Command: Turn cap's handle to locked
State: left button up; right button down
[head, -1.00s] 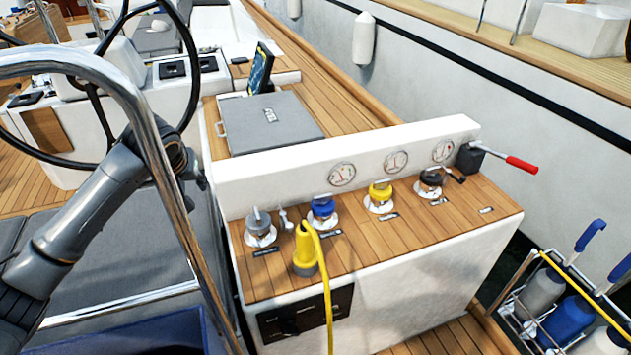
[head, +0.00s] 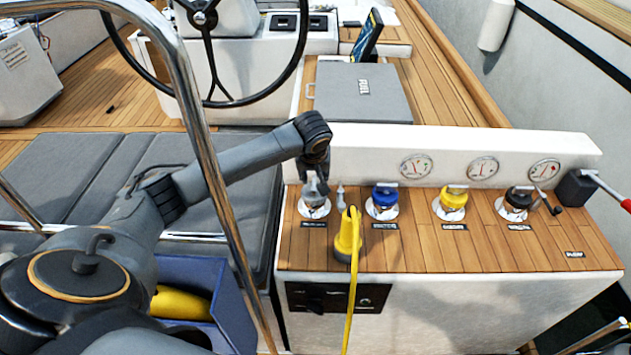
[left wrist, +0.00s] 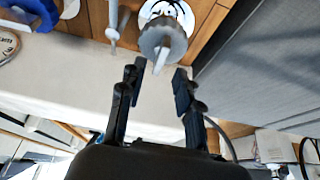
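A row of deck caps stands on the teak top of the white console: a grey cap (head: 314,207), a blue cap (head: 384,200), a yellow cap (head: 452,203) and a black cap (head: 517,202). My left gripper (head: 315,180) is at the grey cap and partly covers it in the head view. In the left wrist view, the gripper (left wrist: 157,78) is open, with two dark fingers apart. The grey cap (left wrist: 165,38) lies just beyond the fingertips, its pale handle pointing between them. Whether the fingers touch it I cannot tell. My right gripper is not in view.
A yellow plug (head: 347,240) with a cable stands just in front of the grey cap. A small metal fitting (head: 341,196) is beside the cap. The white gauge panel (head: 450,145) rises behind, and a steel rail (head: 195,130) crosses in front of my arm.

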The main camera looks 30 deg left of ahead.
aim_at(314, 183)
pick_arm(q)
jog(key=shift+x, duration=2.2)
jog(key=shift+r, duration=0.1)
jog(key=shift+c, duration=0.4)
grip_shut()
